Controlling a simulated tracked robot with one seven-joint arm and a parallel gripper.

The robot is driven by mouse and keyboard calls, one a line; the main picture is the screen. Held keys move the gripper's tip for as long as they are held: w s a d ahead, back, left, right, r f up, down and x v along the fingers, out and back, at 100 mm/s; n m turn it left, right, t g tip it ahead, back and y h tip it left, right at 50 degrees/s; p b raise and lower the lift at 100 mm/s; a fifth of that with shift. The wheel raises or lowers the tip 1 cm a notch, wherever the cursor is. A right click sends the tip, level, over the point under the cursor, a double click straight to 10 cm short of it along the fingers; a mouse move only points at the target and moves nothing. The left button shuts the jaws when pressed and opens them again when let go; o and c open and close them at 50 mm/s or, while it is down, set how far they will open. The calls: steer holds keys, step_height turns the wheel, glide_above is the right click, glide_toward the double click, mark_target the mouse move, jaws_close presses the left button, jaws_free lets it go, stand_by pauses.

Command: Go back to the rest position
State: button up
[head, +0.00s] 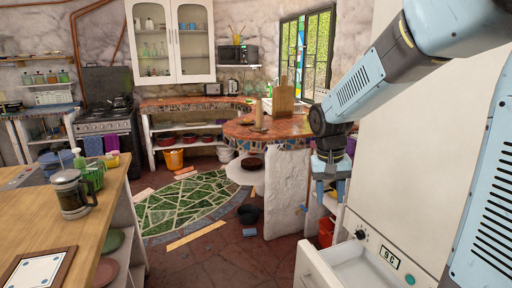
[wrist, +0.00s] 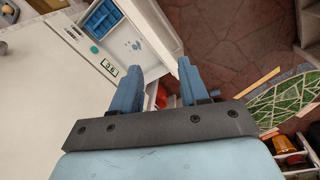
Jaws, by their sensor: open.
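My gripper (head: 331,188) hangs pointing down at the right of the head view, in front of the white cabinet (head: 405,150). Its two blue fingers are apart, and the wrist view (wrist: 159,72) shows nothing between them. Below it, a white drawer (head: 318,268) stands pulled out of the cabinet. In the wrist view the open drawer (wrist: 148,62) lies beyond the fingertips, with a blue tray (wrist: 103,18) in it. The gripper appears above the drawer and apart from it; the exact gap is unclear.
A wooden counter (head: 100,210) with a coffee press (head: 70,195) is at the left. A round mosaic counter (head: 265,130) on a white pillar (head: 287,195) stands behind the gripper.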

steer(key=s+d+r+t, duration=0.2)
steer(key=s+r, duration=0.3)
steer(key=s, duration=0.3)
steer(key=s+d+r+n+t+y, duration=0.1)
steer(key=s+r+t, duration=0.2)
steer(key=s, duration=0.6)
steer(key=shift+s+d+r+t, duration=0.3)
steer(key=shift+d+r, duration=0.1)
steer(key=shift+r, duration=0.5)
